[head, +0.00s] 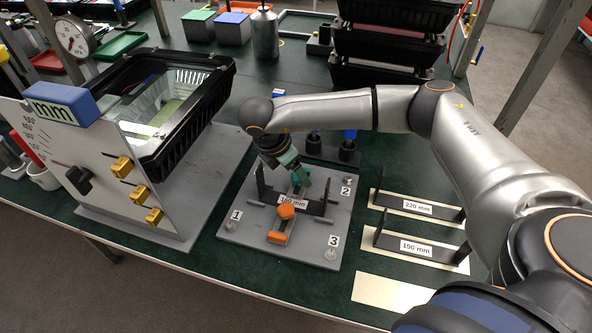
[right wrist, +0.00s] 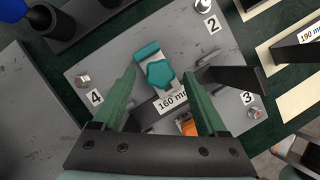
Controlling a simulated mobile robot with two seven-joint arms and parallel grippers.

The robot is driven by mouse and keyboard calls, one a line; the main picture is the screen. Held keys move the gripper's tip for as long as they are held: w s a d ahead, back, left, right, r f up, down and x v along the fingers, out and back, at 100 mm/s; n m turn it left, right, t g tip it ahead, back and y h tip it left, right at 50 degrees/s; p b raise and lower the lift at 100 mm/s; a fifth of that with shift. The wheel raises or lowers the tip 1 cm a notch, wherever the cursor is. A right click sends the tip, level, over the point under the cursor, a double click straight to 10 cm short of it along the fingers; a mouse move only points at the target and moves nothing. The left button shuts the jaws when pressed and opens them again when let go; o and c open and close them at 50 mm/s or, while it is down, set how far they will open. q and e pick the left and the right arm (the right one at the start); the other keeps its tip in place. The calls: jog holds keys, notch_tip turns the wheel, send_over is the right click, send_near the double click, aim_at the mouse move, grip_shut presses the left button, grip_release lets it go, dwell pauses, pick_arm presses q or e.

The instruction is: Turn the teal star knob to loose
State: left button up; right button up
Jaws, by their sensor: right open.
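The teal star knob (right wrist: 160,75) sits on a teal-ended clamp block on the grey fixture plate (right wrist: 115,58), beside the 160 mm label. In the head view the teal knob (head: 303,178) is partly hidden by my right gripper (head: 292,167). In the right wrist view my right gripper (right wrist: 159,80) is open, with one green finger on each side of the knob in the picture. Gaps show between fingers and knob. I cannot tell whether the fingertips are down at its height. My left gripper is not in view.
An orange star knob (head: 286,211) stands close by on the same plate. Black uprights flank the 160 mm label. Numbered corner bolts stick up. A gauge panel and black floodlight housing (head: 165,100) stand left; 220 mm (head: 418,208) and 190 mm (head: 420,247) brackets lie right.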

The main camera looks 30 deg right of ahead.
jog(key=shift+d+f, duration=0.15)
jog(key=shift+f, duration=0.2)
jog(key=shift+c, duration=0.3)
grip_shut()
